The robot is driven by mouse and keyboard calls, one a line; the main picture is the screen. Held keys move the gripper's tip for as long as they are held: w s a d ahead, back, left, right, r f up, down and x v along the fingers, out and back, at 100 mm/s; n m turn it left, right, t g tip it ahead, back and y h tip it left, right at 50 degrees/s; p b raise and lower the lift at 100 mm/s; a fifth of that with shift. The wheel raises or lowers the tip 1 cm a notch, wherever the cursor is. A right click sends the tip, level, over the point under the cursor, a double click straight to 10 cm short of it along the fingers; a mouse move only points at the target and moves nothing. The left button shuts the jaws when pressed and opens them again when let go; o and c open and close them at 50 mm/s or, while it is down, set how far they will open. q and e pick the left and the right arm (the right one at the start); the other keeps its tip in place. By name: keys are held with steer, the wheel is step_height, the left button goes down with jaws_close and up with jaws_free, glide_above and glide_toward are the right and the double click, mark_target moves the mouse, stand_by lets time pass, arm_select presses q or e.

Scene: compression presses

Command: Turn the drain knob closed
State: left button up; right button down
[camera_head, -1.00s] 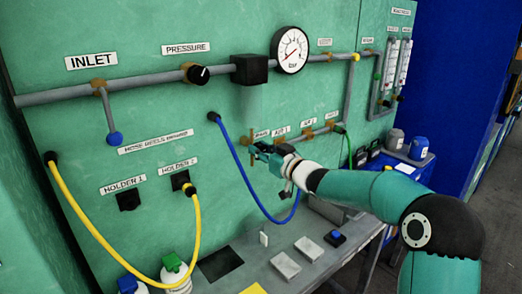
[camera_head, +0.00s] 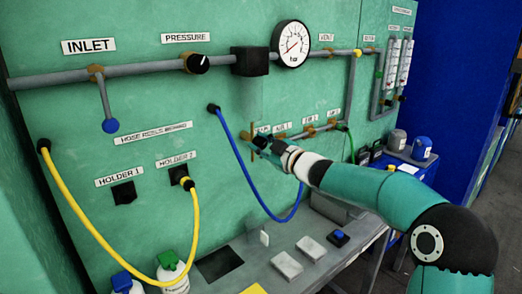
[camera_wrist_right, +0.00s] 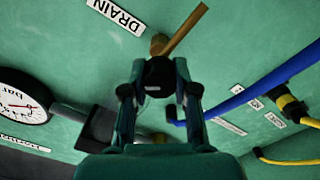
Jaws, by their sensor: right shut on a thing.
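The drain knob (camera_wrist_right: 158,76) is dark and round with a small white mark. It sits on a brass fitting (camera_wrist_right: 158,45) on the green panel, beside the DRAIN label (camera_wrist_right: 116,16). My right gripper (camera_wrist_right: 160,72) has one finger on each side of the knob and is shut on it. In the head view, my right gripper (camera_head: 264,149) is at the panel, over the knob, which it hides. An upright brass pipe piece (camera_head: 253,142) shows just left of the fingers. My left gripper is not in view.
A blue hose (camera_head: 236,158) hangs just left of the gripper. The gauge (camera_head: 292,44) and a black box (camera_head: 250,62) sit above it on the panel. Grey blocks (camera_head: 287,264) rest on the bench below. A green hose (camera_head: 350,143) hangs to the right.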

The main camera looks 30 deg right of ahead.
steer(key=n, duration=0.2)
steer(key=n+b, duration=0.1)
steer(key=n, duration=0.1)
steer(key=n+b, duration=0.1)
steer(key=shift+a+f+n, duration=0.15)
steer(key=shift+f+n, duration=0.15)
steer(key=shift+n, duration=0.1)
steer(key=n+b, duration=0.2)
steer(key=n, duration=0.2)
steer(key=shift+f+n, duration=0.1)
steer(key=shift+n, duration=0.2)
steer(key=shift+a, duration=0.1)
steer(key=c, duration=0.9)
jaws_free()
steer(key=shift+r, duration=0.2)
steer(key=shift+s+d, duration=0.2)
steer(key=shift+s, duration=0.35)
steer(key=s, duration=1.1)
steer(key=shift+d+f, duration=0.1)
steer(key=shift+d, duration=0.25)
steer(key=shift+w, duration=0.1)
